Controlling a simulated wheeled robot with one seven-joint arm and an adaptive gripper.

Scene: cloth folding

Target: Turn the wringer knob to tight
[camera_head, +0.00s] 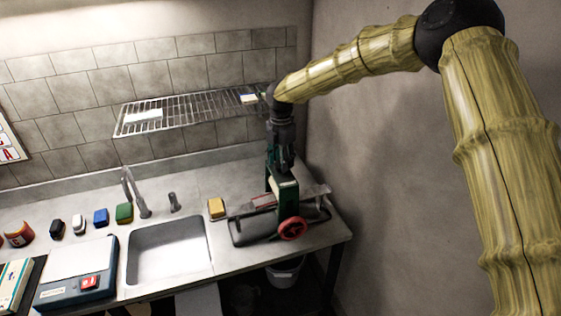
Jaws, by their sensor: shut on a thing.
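The wringer (287,196) stands at the right end of the counter, with a green frame, a dark base and a red wheel (292,228) on its front. My gripper (283,170) reaches down from above and is shut at the top of the green frame. The wringer knob lies between its fingers and is hidden by them. I cannot tell the knob's setting.
A wire rack (190,112) is on the tiled wall behind, left of my arm. The sink (168,250) and tap (135,192) are left of the wringer. A yellow sponge-like block (216,208) sits close to the wringer's left. The grey wall rises at right.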

